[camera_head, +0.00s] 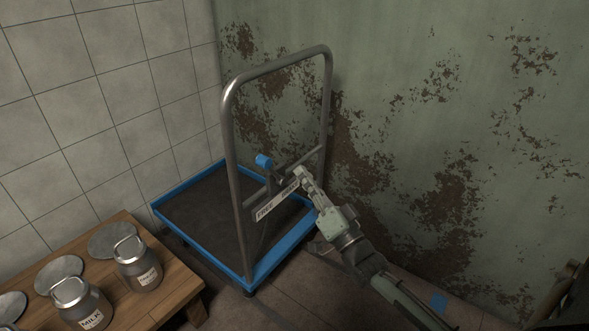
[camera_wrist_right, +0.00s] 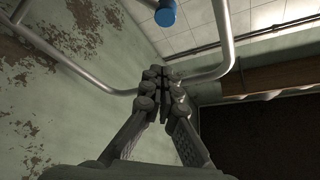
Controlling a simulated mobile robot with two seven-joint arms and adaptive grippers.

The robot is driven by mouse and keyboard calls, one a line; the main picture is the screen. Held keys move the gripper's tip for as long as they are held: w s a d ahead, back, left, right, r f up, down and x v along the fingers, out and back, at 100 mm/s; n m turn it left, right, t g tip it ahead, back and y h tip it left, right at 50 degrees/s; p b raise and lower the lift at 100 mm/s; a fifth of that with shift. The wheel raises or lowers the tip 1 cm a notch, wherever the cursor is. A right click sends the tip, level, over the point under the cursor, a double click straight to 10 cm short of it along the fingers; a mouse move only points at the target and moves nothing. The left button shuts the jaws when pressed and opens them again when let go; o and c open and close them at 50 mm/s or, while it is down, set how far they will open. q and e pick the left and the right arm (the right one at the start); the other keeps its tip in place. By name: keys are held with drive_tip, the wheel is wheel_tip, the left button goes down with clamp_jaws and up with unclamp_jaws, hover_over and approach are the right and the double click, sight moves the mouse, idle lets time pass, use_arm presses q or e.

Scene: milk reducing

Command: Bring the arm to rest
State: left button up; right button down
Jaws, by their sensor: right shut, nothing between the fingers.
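My right arm comes in from the lower right in the head view. Its gripper (camera_head: 301,176) is at the lower part of the trolley's metal handle frame (camera_head: 233,140), near a lettered plate (camera_head: 276,203). In the right wrist view the fingers (camera_wrist_right: 164,78) are together with nothing between them. The handle's tubes (camera_wrist_right: 223,40) pass close around the fingertips; I cannot tell whether they touch. A blue-capped knob (camera_head: 263,161) stands beyond the gripper; it also shows in the wrist view (camera_wrist_right: 165,13). My left gripper is not in view.
The trolley's blue-edged platform (camera_head: 180,194) is empty. Two metal milk cans (camera_head: 138,266) (camera_head: 84,307) and round lids (camera_head: 58,272) stand on a wooden table (camera_head: 176,285) at lower left. A peeling green wall (camera_head: 440,120) is close behind the handle and arm.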

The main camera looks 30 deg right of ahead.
drive_tip(key=s+a+f+n+g+p, duration=0.1)
drive_tip(key=s+a+f+n+g, duration=0.1)
drive_tip(key=f+g, duration=0.3)
drive_tip(key=s+a+f+n+g+h, duration=0.1)
drive_tip(key=s+a+f+n+g, duration=0.15)
drive_tip(key=f, duration=0.45)
drive_tip(key=s+a+f+n+g+p, duration=0.1)
drive_tip(key=s+f+g, duration=0.2)
drive_tip(key=f, duration=0.4)
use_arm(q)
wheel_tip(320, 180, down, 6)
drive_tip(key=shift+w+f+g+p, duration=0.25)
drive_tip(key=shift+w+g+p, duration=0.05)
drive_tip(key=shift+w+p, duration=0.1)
use_arm(e)
drive_tip(key=s+f+n+g+h, duration=0.1)
drive_tip(key=s+f+n+g, duration=0.1)
drive_tip(key=s, duration=0.6)
drive_tip(key=s+f+n+g+h, duration=0.1)
drive_tip(key=s+f+n+g, duration=0.1)
drive_tip(key=s+f+g, duration=0.3)
drive_tip(key=s+g, duration=0.1)
drive_tip(key=s, duration=0.2)
drive_tip(key=shift+s+d+g, duration=0.3)
drive_tip(key=shift+s+g, duration=0.05)
